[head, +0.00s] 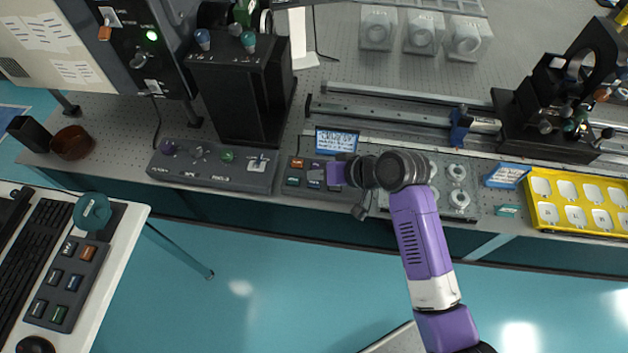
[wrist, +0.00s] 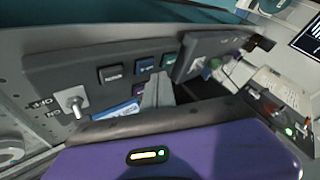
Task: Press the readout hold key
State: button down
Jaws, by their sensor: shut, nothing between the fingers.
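A small dark key panel (head: 305,173) lies on the bench in the head view, with orange, purple and green keys. My gripper (head: 335,176) is at its right side, its fingers hard to make out there. In the wrist view my shut fingers (wrist: 157,92) point at a dark panel (wrist: 60,72) with a dark key (wrist: 112,74), a blue key (wrist: 145,70) and a green key (wrist: 170,61). The fingertips look close to the blue and green keys; I cannot tell whether they touch. The key labels are too blurred to tell which is readout hold.
A wider control panel (head: 215,167) with knobs sits left of the key panel. A blue sign (head: 336,140) stands just behind. A yellow tray (head: 537,214) is at the right. A toggle switch (wrist: 74,100) shows in the wrist view. Floor in front is clear.

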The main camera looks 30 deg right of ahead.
aim_at(317, 184)
jog(key=shift+f, duration=0.15)
dwell(0.4)
jog(key=shift+f, duration=0.25)
jog(key=shift+f+b, duration=0.3)
jog(key=shift+f, duration=0.15)
dwell(0.7)
dwell(0.3)
jog(key=shift+r+p, duration=0.85)
jog(key=shift+p, duration=0.1)
notch_tip(317, 184, up, 5)
jog(key=p, duration=0.5)
jog(key=shift+r, duration=0.1)
